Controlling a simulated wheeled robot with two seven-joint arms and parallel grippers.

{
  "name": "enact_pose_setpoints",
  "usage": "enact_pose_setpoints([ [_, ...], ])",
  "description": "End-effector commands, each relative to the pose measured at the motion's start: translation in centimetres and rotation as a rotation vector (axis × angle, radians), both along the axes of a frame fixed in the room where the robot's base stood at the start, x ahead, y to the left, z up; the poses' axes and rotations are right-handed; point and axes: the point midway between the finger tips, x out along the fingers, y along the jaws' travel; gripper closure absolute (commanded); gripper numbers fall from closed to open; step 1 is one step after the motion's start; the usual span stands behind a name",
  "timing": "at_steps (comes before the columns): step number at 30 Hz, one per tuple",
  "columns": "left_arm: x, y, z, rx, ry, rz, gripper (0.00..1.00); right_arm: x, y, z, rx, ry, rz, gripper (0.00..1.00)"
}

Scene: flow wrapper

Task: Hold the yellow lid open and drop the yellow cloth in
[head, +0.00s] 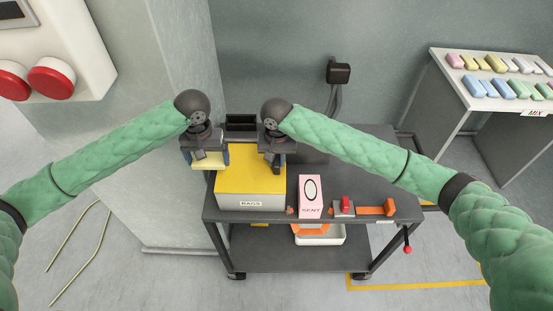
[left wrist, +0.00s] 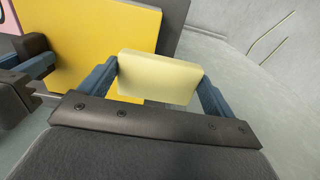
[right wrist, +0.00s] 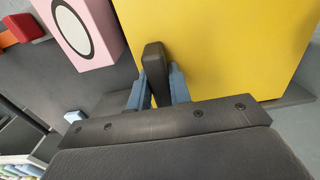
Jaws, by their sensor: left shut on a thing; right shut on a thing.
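The white bin labelled RAGS (head: 228,201) stands on the cart with its yellow lid (head: 242,180) lying flat on top, seemingly closed. My left gripper (head: 208,157) is shut on the pale yellow cloth (left wrist: 158,80), a flat folded block. It holds the cloth just left of the bin, beside the lid's edge. My right gripper (head: 277,165) is over the lid's right side, shut on a dark upright handle (right wrist: 154,70) of the lid. The right wrist view also shows the yellow lid (right wrist: 235,45) behind the handle. The bin's inside is hidden.
A pink SENT box (head: 310,197) stands right of the bin on the dark cart (head: 375,180). Beside it are a red switch (head: 345,203) and an orange piece (head: 376,210). A side table (head: 450,95) with several coloured cloths stands at the right. A wall column is at the left.

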Motion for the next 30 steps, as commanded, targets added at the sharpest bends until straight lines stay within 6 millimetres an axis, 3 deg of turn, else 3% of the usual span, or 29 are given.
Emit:
enact_pose_setpoints([
  [30,0.0,0.0,2.6,0.000,0.000,0.000,0.31,0.0,-4.9,0.1,-0.001,0.001,-0.001,1.00],
])
